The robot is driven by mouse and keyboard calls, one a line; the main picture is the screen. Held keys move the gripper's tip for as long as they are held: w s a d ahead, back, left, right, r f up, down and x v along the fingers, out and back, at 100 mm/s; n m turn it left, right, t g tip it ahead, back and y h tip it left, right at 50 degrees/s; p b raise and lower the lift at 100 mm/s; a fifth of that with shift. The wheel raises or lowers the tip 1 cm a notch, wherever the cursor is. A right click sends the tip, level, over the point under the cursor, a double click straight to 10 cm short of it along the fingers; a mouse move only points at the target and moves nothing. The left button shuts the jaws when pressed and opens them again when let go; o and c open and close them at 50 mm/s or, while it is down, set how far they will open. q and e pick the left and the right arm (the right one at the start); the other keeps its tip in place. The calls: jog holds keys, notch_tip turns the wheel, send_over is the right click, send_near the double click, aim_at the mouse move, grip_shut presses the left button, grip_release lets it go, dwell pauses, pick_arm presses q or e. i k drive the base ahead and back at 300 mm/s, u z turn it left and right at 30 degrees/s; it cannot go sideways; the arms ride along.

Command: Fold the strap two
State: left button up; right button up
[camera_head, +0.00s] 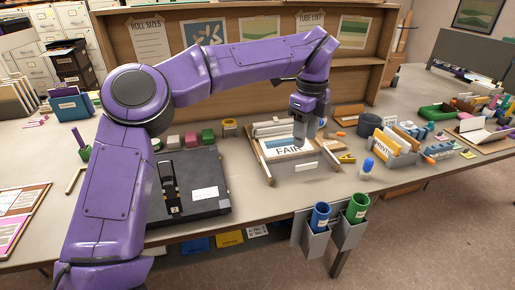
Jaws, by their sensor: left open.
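A black strap-like strip (169,188) with a small tag that appears to read 2 lies on the flat black case (205,207) left of centre. My purple left arm passes in front of the case's left side and hides part of it. My left gripper (300,140) points down over a wooden-sided tray (263,168) holding a sheet marked FAIR (285,150), well to the right of the strip. It is open, with nothing visible between its fingers; whether it touches the sheet I cannot tell. My right gripper is not in view.
A wooden backboard (160,70) with posters stands behind. Small coloured blocks (190,139) sit behind the case. Blue (320,215) and green (357,208) cups hang at the front edge. A file box (393,152) and clutter fill the right. Bare table lies between case and tray.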

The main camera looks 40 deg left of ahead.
aim_at(172, 198)
jog(key=z, duration=2)
jog(key=k, duration=2.65)
jog(key=u, duration=1.05)
jog(key=i, duration=0.55)
jog(key=z, duration=0.05)
